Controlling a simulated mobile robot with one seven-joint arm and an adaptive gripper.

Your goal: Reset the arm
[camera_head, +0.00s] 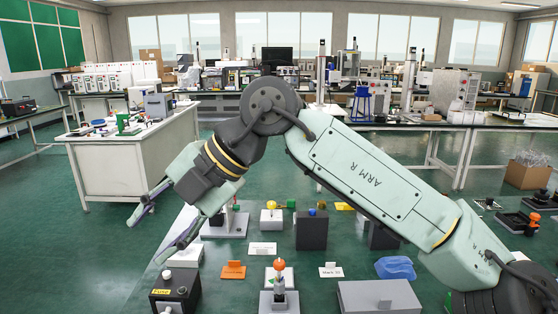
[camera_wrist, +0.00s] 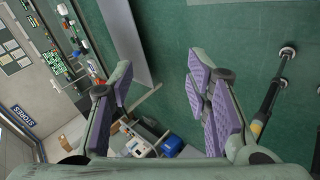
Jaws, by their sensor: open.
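A white bench (camera_head: 130,165) stands behind the gripper. Green floor (camera_head: 50,250) lies open at left.

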